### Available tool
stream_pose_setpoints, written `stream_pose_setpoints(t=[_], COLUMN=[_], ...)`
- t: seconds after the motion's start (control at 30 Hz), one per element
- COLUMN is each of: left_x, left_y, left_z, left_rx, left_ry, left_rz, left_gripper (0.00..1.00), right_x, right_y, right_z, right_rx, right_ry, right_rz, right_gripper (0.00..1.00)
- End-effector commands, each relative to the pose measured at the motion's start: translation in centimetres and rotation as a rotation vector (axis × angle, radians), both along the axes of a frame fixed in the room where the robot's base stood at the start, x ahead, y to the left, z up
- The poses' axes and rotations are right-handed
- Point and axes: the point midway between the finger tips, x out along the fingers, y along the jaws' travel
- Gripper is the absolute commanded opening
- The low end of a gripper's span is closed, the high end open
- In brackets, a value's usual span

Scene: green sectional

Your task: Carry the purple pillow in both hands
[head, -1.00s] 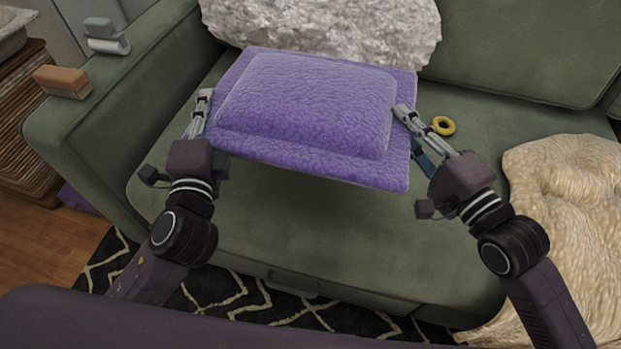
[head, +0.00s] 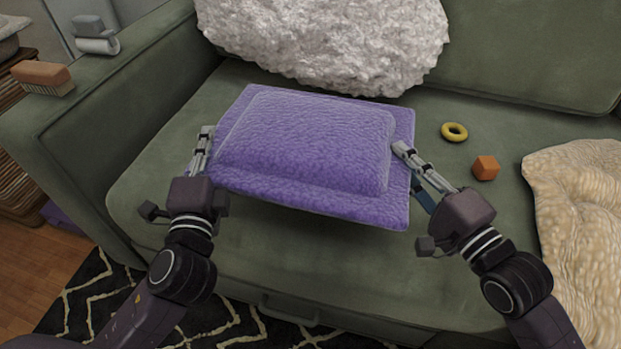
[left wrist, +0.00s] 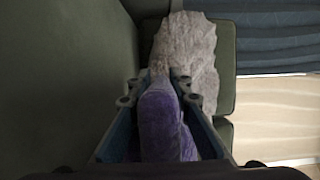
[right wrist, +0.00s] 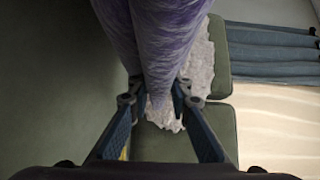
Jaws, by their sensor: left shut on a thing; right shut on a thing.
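The purple pillow (head: 305,145) is held between my two grippers above the green sofa seat, fairly level, with its right front corner lowest in the head view. My left gripper (head: 205,135) is shut on its left edge. In the left wrist view the purple edge (left wrist: 165,125) sits between the fingers. My right gripper (head: 400,150) is shut on its right edge. In the right wrist view the pillow (right wrist: 165,35) reaches down between the fingertips. The pillow's underside is hidden.
The green sofa (head: 270,245) has a fluffy white pillow (head: 330,40) against its back. A yellow ring (head: 454,132), an orange block (head: 486,168) and a cream throw (head: 580,200) lie on the right. A brush (head: 41,77) and a lint roller (head: 94,38) rest on the left armrest.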

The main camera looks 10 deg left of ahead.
Motion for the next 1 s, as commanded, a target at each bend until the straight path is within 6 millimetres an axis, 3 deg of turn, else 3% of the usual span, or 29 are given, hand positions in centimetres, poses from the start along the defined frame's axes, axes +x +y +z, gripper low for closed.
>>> stream_pose_setpoints(t=[0.37, 1.0], left_x=[0.0, 0.0], left_y=[0.0, 0.0], left_z=[-0.3, -3.5], left_rx=[0.000, 0.000], left_ry=[-0.002, -0.002], left_rz=[0.000, 0.000], left_gripper=[0.00, 0.00], right_x=[0.0, 0.0], right_y=[0.0, 0.0], right_z=[-0.3, -3.5], right_rx=[0.002, 0.001], right_ry=[-0.003, -0.003], right_rz=[0.000, 0.000], right_gripper=[0.00, 0.00])
